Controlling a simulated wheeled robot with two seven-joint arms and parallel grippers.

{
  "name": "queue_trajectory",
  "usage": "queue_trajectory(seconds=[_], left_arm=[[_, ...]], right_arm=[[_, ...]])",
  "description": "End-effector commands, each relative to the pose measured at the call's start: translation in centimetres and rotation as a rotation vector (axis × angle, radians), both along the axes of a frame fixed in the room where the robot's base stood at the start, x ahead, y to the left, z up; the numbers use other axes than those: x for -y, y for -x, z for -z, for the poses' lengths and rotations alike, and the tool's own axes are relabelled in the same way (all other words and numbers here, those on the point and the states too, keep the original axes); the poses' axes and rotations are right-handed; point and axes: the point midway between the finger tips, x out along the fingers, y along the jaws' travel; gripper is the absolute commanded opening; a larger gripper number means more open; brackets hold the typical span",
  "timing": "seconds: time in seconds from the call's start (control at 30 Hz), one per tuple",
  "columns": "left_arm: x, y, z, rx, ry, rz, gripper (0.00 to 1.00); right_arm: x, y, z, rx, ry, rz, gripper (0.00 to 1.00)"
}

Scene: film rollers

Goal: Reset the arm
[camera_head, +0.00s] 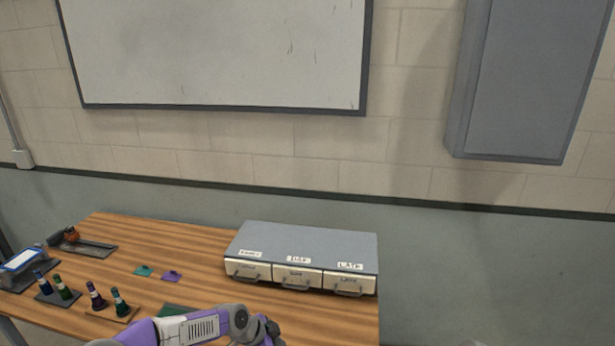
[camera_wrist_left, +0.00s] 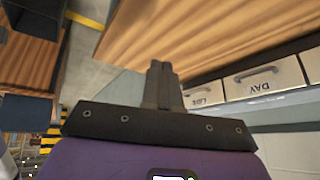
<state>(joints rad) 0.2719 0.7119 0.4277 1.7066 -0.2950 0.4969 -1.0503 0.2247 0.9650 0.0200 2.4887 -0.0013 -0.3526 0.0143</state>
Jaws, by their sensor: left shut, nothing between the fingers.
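My left arm comes in at the bottom of the head view, purple and grey, over the front edge of the wooden table (camera_head: 200,238). My left gripper (camera_head: 268,332) is in front of the drawer cabinet, only partly visible there. In the left wrist view my left gripper (camera_wrist_left: 161,66) has its two dark fingers pressed together with nothing between them. The table edge (camera_wrist_left: 190,30) and the cabinet's drawer fronts (camera_wrist_left: 262,82) lie beyond the fingers. My right gripper is in neither view.
A grey cabinet (camera_head: 305,240) with three labelled drawers, all closed, stands on the table's right part. Bottles (camera_head: 62,287) stand at the left, near a grey tray (camera_head: 92,248). Small teal (camera_head: 143,271) and purple (camera_head: 171,276) pieces lie mid-table. A whiteboard (camera_head: 215,50) hangs behind.

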Motion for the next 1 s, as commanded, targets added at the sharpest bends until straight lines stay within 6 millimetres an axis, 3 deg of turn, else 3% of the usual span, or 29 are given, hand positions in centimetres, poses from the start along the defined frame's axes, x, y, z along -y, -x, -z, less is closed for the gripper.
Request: queue_trajectory(seconds=[0.03, 0.17, 0.3, 0.4, 0.5, 0.6, 0.7, 1.0], left_arm=[[0.4, 1.3, 2.7, -0.051, 0.021, -0.048, 0.0], [1.1, 5.1, 9.3, -0.205, 0.084, -0.234, 0.0], [1.3, 11.9, 17.7, -0.431, 0.143, -0.538, 0.0], [0.8, 17.2, 22.4, -0.577, 0.16, -0.778, 0.0], [-0.1, 22.1, 25.8, -0.692, 0.157, -1.0, 0.0], [-1.0, 25.8, 27.6, -0.762, 0.146, -1.172, 0.0], [-1.6, 27.9, 28.4, -0.797, 0.137, -1.279, 0.0], [-1.9, 28.6, 28.6, -0.807, 0.134, -1.319, 0.0]], right_arm=[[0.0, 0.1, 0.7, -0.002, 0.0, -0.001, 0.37], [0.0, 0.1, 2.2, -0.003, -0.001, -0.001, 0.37], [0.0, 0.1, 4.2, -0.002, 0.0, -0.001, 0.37], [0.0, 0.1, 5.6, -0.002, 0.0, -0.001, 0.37], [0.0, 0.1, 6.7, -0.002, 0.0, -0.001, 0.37], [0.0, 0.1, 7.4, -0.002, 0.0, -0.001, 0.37], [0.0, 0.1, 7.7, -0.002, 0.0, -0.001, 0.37], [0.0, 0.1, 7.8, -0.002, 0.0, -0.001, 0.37]])
